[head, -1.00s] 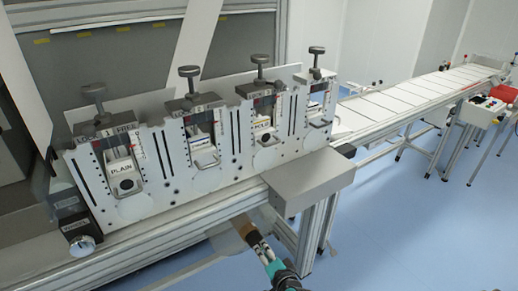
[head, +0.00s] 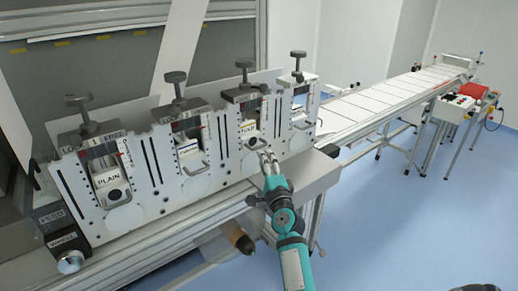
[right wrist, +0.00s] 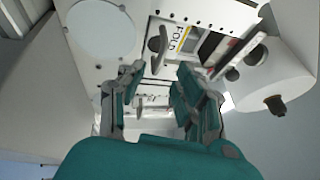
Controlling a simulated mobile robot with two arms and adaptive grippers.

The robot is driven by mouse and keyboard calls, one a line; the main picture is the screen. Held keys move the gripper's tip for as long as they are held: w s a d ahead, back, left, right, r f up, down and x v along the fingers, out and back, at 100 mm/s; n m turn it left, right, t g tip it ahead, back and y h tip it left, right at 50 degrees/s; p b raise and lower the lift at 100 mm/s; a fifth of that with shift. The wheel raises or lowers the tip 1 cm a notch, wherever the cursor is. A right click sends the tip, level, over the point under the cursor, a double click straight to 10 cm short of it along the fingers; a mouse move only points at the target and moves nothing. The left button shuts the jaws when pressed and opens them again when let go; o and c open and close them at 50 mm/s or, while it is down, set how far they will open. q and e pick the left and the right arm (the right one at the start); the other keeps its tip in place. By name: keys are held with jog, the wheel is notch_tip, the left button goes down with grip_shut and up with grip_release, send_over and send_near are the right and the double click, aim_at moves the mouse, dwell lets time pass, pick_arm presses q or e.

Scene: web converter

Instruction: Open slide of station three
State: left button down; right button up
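Station three (head: 251,127) is the third unit from the left on the upright grey plate, with a black-knobbed screw on top and a small window with a white label in its lower part. In the right wrist view, a FOLD label (right wrist: 180,38) shows beside a small rounded handle (right wrist: 157,44). My right gripper (head: 267,157) is in front of the plate, just below and right of station three's window. In the right wrist view the right gripper (right wrist: 160,76) has its fingers apart, with nothing between them. My left gripper is not in view.
Station one (head: 106,180), station two (head: 190,148) and station four (head: 301,103) share the plate. A grey box (head: 316,172) sits at the rail's right end. A roll with a brown core (head: 240,240) hangs below. A conveyor (head: 390,98) runs off to the right.

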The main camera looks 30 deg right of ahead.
aim_at(259, 147)
jog(key=b+x, duration=0.1)
jog(key=x, duration=0.6)
jog(key=shift+d, duration=0.1)
grip_shut()
dwell(0.3)
